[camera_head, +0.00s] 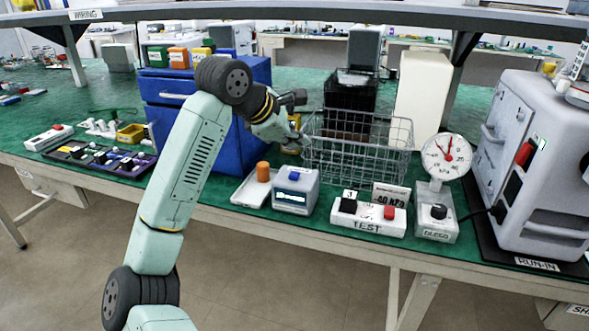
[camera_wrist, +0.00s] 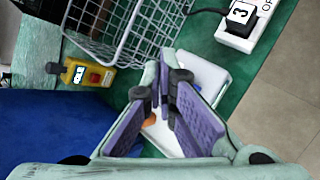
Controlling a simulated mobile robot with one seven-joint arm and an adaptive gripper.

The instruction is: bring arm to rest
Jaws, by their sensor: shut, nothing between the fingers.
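My arm (camera_head: 190,150) rises from the lower left, bends at the elbow and reaches over the green bench towards the wire basket. My gripper's two purple-padded fingers (camera_wrist: 165,88) are drawn together at the tips in the wrist view, with nothing held. They are above the bench, over the area of the white tray (camera_head: 250,190) and the small grey device with a blue display (camera_head: 296,190). In the head view the fingers are hard to make out beside the basket.
The wire basket (camera_head: 357,160) stands close to my gripper, with a blue drawer cabinet (camera_head: 175,90) behind my arm. An orange cylinder (camera_head: 263,171) stands on the tray. The TEST button box (camera_head: 367,224), dial gauge (camera_head: 446,157) and grey machine (camera_head: 535,150) are rightward. An overhead shelf (camera_head: 300,12) spans the bench.

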